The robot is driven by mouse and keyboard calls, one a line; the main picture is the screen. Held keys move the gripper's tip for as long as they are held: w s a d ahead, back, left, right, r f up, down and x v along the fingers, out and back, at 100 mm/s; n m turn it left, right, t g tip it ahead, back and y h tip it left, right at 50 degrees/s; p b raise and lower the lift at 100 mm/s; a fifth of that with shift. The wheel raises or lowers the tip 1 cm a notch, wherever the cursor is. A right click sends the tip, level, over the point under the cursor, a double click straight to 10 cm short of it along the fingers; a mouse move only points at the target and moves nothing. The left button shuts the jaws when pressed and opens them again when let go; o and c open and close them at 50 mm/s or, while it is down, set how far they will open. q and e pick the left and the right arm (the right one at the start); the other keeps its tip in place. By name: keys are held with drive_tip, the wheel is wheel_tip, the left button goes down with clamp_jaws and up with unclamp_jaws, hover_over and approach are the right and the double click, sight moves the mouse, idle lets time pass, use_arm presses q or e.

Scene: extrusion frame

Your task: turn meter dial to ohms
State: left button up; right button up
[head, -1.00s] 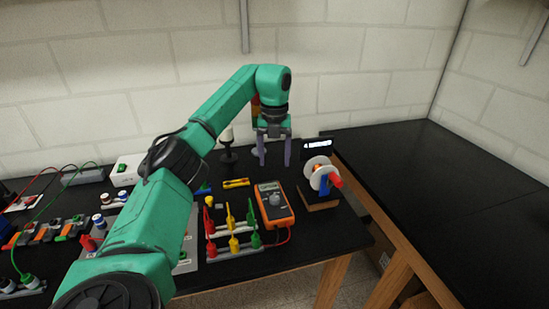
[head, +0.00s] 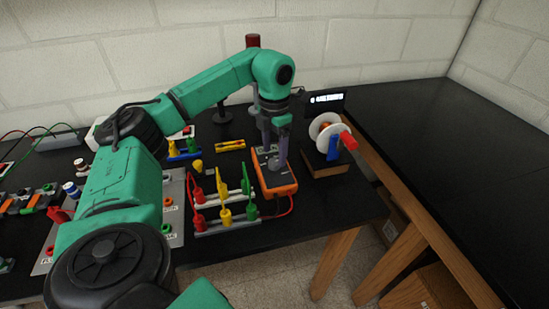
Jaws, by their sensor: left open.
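The orange meter (head: 276,184) lies on the black bench, right of the rack of coloured clips. Its dial (head: 274,164) is partly hidden behind my left gripper's fingers, and I cannot read its setting. My left gripper (head: 275,158) points down over the meter with its fingers at the dial. It is open, with the fingers apart on either side of the dial; whether they touch it I cannot tell. My right gripper is not in view.
A rack (head: 228,225) with red, yellow and green clips stands just left of the meter. A spool on a stand (head: 327,138) is close to its right, with a small lit display (head: 327,100) behind. A yellow level (head: 230,145) lies behind the rack. The right bench (head: 440,150) is clear.

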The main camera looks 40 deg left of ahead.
sight(274, 164)
use_arm(q)
wheel_tip(274, 164, down, 2)
drive_tip(key=shift+w+a+f, duration=0.1)
drive_tip(key=shift+f, duration=0.25)
drive_tip(key=shift+d, duration=0.2)
drive_tip(key=shift+a, duration=0.1)
clamp_jaws()
drive_tip(key=shift+n+p, duration=0.4)
drive_tip(key=shift+n, duration=0.4)
drive_tip(key=n, duration=0.2)
drive_tip(key=shift+n, duration=0.4)
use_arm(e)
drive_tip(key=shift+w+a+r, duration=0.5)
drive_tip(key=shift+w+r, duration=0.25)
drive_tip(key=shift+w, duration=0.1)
use_arm(q)
unclamp_jaws()
